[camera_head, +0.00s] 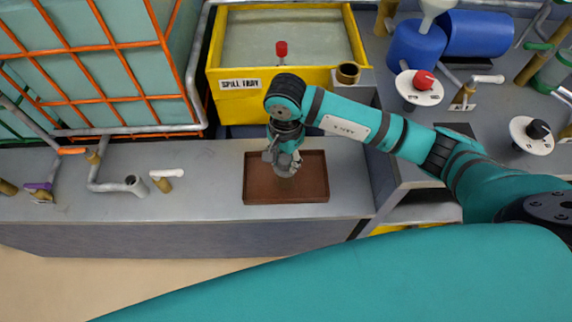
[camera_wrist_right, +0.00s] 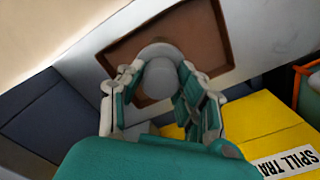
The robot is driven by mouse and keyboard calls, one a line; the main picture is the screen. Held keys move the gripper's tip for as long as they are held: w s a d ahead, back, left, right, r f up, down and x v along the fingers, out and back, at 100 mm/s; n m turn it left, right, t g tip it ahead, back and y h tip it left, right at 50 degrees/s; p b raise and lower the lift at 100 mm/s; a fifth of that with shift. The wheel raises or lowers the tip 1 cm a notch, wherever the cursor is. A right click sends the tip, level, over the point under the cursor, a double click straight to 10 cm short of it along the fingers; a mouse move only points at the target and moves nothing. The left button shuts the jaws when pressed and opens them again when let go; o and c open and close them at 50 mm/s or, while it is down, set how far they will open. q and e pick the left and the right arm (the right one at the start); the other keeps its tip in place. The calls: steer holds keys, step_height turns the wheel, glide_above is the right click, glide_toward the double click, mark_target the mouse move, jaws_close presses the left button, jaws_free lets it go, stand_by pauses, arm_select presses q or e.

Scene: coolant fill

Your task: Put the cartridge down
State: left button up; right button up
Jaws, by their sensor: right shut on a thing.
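My right gripper (camera_head: 284,160) is shut on a grey, rounded cartridge (camera_wrist_right: 159,78) and points down over a brown tray (camera_head: 316,190). The cartridge shows between both fingers in the right wrist view, and the fingers (camera_wrist_right: 158,85) touch its sides. In the head view the gripper hides most of it. The brown tray lies flat on the grey bench and also shows in the right wrist view (camera_wrist_right: 207,30). I cannot tell whether the cartridge touches the tray floor. My left gripper is not in view.
A yellow spill tray (camera_head: 290,95) stands behind the brown tray. Pipes with a white-handled valve (camera_head: 166,175) stand to the left. Blue containers (camera_head: 415,48) and two round white plates with a red knob (camera_head: 423,80) and a black knob (camera_head: 538,130) are at right.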

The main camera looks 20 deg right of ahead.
step_height(320, 180, down, 3)
steer(key=shift+s+r+b, duration=0.1)
steer(key=shift+b, duration=0.6)
steer(key=shift+f, duration=0.35)
steer(key=shift+r, duration=0.1)
steer(key=shift+f, duration=0.2)
steer(key=o, duration=0.9)
steer(key=shift+r, duration=0.1)
